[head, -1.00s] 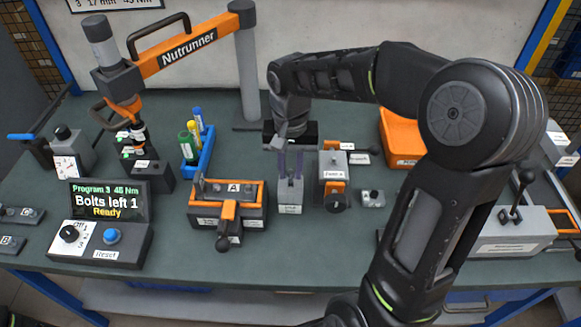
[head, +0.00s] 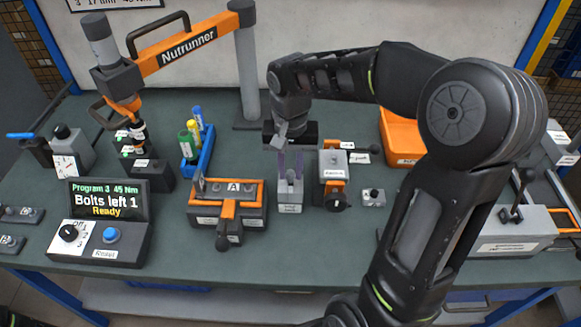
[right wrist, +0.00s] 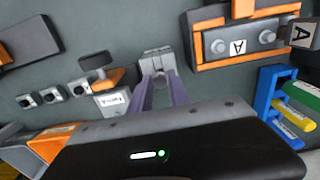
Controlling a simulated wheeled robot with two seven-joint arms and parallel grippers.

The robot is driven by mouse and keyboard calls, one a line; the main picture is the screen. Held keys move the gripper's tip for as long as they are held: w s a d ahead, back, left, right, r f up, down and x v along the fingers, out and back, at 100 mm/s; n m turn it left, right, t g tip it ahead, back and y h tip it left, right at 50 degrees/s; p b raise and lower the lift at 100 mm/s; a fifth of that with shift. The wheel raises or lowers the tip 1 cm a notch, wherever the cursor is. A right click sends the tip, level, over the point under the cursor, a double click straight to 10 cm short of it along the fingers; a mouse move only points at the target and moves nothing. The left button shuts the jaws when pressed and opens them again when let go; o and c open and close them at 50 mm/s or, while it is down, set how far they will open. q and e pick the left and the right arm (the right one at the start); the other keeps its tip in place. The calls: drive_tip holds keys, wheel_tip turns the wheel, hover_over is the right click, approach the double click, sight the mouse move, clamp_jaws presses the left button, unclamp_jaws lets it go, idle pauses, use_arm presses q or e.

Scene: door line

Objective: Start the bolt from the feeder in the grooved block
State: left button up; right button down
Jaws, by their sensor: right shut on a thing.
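My right gripper (head: 290,168) has two purple fingers pointing down at a small light-grey block (head: 290,202), which looks like the grooved block. In the right wrist view the fingers (right wrist: 161,92) stand close together at this block (right wrist: 157,58). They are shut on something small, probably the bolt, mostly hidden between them. I cannot tell whether it touches the groove. The feeder (head: 333,165), a grey box with an orange part, a black knob and a label, stands just right of the block. My left gripper is out of view.
An orange-and-grey fixture marked A (head: 232,195) stands close left of the block. A control box (head: 100,240) reads "Bolts left 1, Ready". The nutrunner arm (head: 185,50) hangs at the back left. An orange bin (head: 400,150) sits right. A blue pen tray (head: 200,160) is behind the fixture.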

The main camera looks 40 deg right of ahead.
drive_tip(key=shift+f+b, duration=0.8)
drive_tip(key=shift+f, duration=0.2)
idle(1.7)
idle(0.6)
drive_tip(key=c, duration=1.1)
unclamp_jaws()
drive_tip(key=shift+c, duration=0.2)
drive_tip(key=shift+o, duration=0.4)
drive_tip(key=o, duration=0.3)
drive_tip(key=shift+r, duration=0.1)
drive_tip(key=shift+r+p, duration=2.3)
drive_tip(key=shift+r, duration=0.6)
